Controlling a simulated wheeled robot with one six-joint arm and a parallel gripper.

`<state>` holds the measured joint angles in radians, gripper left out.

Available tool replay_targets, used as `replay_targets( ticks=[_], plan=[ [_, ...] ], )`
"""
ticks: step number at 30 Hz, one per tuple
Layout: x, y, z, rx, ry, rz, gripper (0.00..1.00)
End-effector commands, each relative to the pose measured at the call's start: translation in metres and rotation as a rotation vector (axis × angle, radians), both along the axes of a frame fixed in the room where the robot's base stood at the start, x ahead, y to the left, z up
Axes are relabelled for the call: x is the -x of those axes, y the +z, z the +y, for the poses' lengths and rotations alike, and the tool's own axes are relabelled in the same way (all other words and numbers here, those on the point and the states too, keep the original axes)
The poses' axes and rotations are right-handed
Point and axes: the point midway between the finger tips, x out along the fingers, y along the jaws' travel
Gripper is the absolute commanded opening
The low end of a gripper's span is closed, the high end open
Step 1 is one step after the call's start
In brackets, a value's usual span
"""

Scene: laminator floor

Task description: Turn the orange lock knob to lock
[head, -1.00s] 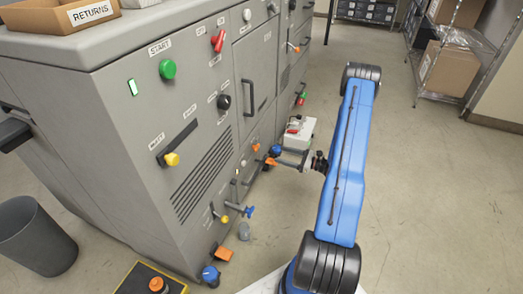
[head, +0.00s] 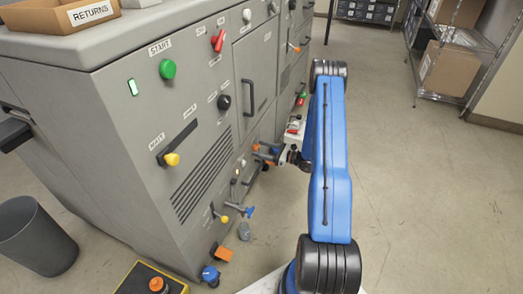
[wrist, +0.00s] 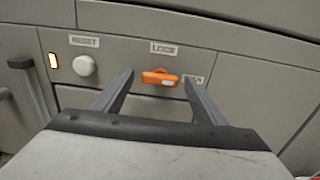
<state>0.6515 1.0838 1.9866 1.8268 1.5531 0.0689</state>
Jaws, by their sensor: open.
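The orange lock knob (wrist: 159,77) is on the grey machine panel in the wrist view, under a label that seems to read LOCK. Its handle lies roughly level, left to right. My gripper (wrist: 158,82) is open, with one finger on each side of the knob; I cannot tell whether either finger touches it. In the head view the knob (head: 256,148) is a small orange spot low on the machine's front, and my gripper (head: 270,154) is in front of it, partly hidden by my arm.
A white button (wrist: 84,65) labelled RESET is left of the knob, beside a lit indicator (wrist: 53,61). A dark handle (wrist: 22,63) is farther left. In the head view, a blue valve handle (head: 248,211) and an orange pedal (head: 223,253) are lower down.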

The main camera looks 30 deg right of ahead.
Motion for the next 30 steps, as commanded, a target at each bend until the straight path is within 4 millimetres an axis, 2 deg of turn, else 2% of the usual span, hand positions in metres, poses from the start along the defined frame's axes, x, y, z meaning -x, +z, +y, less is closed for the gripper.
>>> replay_targets(
  ticks=[5, 9, 10, 20, 30],
  plan=[
    [0.0002, -0.0001, -0.0001, 0.000, 0.000, 0.000, 0.63],
    [0.0003, -0.0001, -0.0002, 0.000, 0.000, 0.000, 0.30],
    [0.0003, -0.0001, -0.0002, 0.000, 0.000, 0.000, 0.24],
    [0.0005, -0.0002, -0.0003, 0.025, 0.000, -0.020, 0.24],
    [0.0008, -0.0002, -0.0003, 0.191, 0.000, -0.149, 0.24]
  ],
)
